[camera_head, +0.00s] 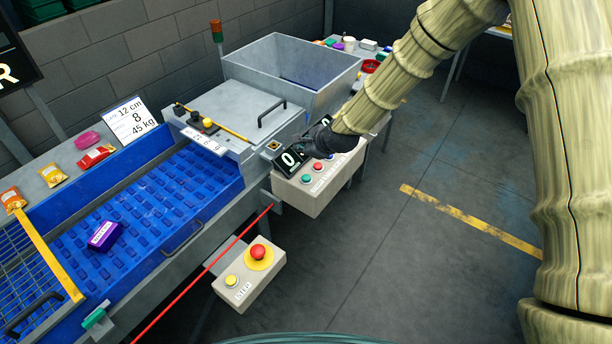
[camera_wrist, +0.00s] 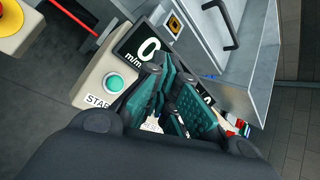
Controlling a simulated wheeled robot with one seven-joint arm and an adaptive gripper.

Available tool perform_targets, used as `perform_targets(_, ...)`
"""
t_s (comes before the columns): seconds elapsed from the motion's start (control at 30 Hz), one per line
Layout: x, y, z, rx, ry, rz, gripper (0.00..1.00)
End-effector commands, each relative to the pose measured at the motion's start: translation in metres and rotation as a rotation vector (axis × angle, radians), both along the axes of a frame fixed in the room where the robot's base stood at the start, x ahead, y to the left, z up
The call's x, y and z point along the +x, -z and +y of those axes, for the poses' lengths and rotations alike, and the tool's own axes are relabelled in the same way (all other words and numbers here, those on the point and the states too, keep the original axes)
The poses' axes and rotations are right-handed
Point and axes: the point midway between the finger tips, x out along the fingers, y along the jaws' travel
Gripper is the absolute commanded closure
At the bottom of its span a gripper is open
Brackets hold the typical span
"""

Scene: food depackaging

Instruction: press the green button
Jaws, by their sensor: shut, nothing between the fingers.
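The green button (camera_head: 305,179) is on the front of a beige control box (camera_head: 314,199) beside the conveyor. In the wrist view the green button (camera_wrist: 114,83) sits in a pale ring, with a partly hidden "STAR…" label below it. My gripper (camera_wrist: 172,75) is shut and empty. In the wrist view its teal-padded fingers are to the right of the button, in front of the black "0 m/min" display (camera_wrist: 141,47). In the head view my gripper (camera_head: 302,143) is dark and close to the display, above the button. No contact with the button shows.
A red button (camera_head: 317,166) sits beside the green one. A box with a red stop button (camera_head: 258,252) and a yellow button (camera_head: 231,281) stands lower left. A red cord (camera_head: 225,252) runs along the blue conveyor (camera_head: 165,197). The floor to the right is clear.

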Motion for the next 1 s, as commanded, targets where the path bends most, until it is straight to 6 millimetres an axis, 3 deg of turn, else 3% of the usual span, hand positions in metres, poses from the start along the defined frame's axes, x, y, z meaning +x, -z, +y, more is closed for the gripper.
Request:
perform_targets(0.47,0.000,0.007,0.000,-0.001,-0.001,0.001,1.00)
perform_targets(1.0,0.000,0.062,0.000,-0.002,-0.001,0.000,1.00)
